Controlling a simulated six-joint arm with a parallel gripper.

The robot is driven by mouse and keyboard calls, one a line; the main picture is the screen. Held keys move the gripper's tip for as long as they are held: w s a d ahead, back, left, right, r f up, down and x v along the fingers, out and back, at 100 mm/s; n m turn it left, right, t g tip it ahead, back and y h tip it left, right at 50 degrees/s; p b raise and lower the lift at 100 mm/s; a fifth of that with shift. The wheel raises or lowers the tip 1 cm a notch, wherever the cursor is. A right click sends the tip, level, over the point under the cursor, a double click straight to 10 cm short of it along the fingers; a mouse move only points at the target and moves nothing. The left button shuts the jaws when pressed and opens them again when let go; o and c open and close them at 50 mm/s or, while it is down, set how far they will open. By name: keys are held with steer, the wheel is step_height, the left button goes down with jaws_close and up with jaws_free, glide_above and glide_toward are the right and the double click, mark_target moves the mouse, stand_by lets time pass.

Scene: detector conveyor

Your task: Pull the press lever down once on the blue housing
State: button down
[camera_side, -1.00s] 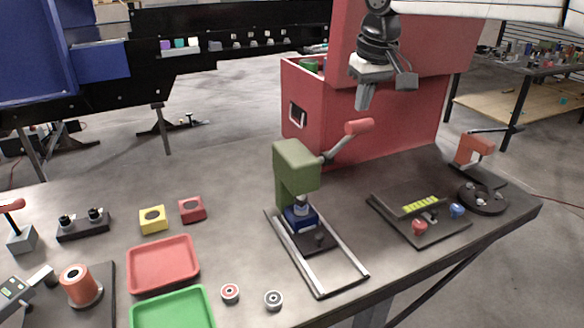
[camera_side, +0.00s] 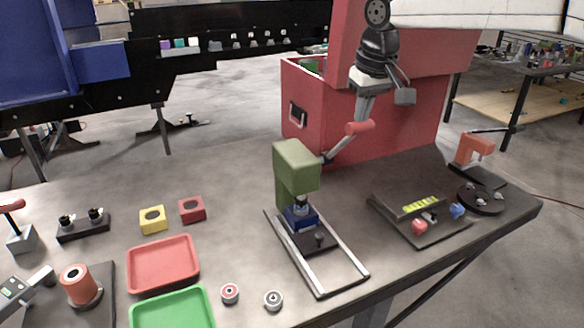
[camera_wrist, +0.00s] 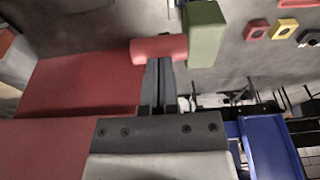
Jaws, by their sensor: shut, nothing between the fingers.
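The green press (camera_side: 296,166) stands on a black base with two pale rails. The blue housing (camera_side: 300,217) sits in it under the press head. The press lever (camera_side: 338,143) slants up to the right and ends in a red handle (camera_side: 359,128). My gripper (camera_side: 358,116) is shut and empty, its fingertips right at the top of the red handle. In the wrist view, the shut fingers (camera_wrist: 158,68) reach the red handle (camera_wrist: 159,50), with the green press (camera_wrist: 204,32) just beyond it. I cannot tell for certain whether they touch.
A large red bin (camera_side: 405,130) stands close behind the lever. A black fixture with red and blue knobs (camera_side: 421,220) and an orange press (camera_side: 474,149) lie to the right. Red (camera_side: 163,263) and green (camera_side: 173,309) trays are at the left.

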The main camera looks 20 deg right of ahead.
steer(key=shift+s+f, duration=0.7)
steer(key=shift+f, duration=0.05)
steer(key=shift+s+f, duration=0.65)
steer(key=shift+f, duration=0.2)
steer(key=shift+s+f, duration=0.1)
steer(key=shift+s, duration=0.05)
stand_by(0.6)
steer(key=shift+s+f, duration=0.45)
steer(key=shift+f, duration=0.4)
steer(key=shift+s+f, duration=0.4)
steer(key=shift+f, duration=0.4)
stand_by(0.4)
